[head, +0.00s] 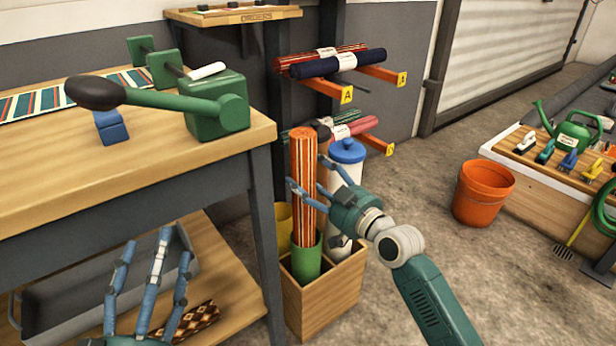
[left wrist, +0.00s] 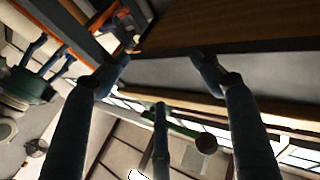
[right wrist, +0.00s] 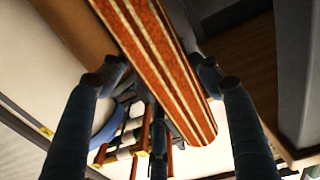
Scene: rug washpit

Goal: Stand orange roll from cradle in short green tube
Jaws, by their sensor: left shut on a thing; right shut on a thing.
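The orange roll (head: 303,160), with pale and dark stripes, stands upright. Its lower end goes into the mouth of the short green tube (head: 306,264), which hides that end. My right gripper (head: 308,190) is shut around the roll above the tube; the roll also shows between its fingers in the right wrist view (right wrist: 158,60). My left gripper (head: 150,270) is at the lower left, in front of the bench's lower shelf. Its fingers are apart, and I can make out no held thing between them in the left wrist view. I cannot tell which holder is the cradle.
A wooden crate (head: 322,302) holds the green tube, a white container with a blue lid (head: 347,152) and a yellow tube (head: 284,225). The workbench (head: 120,180) is close on the left. Racks with rolls (head: 330,65) are behind. An orange bucket (head: 483,193) stands right; floor between is clear.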

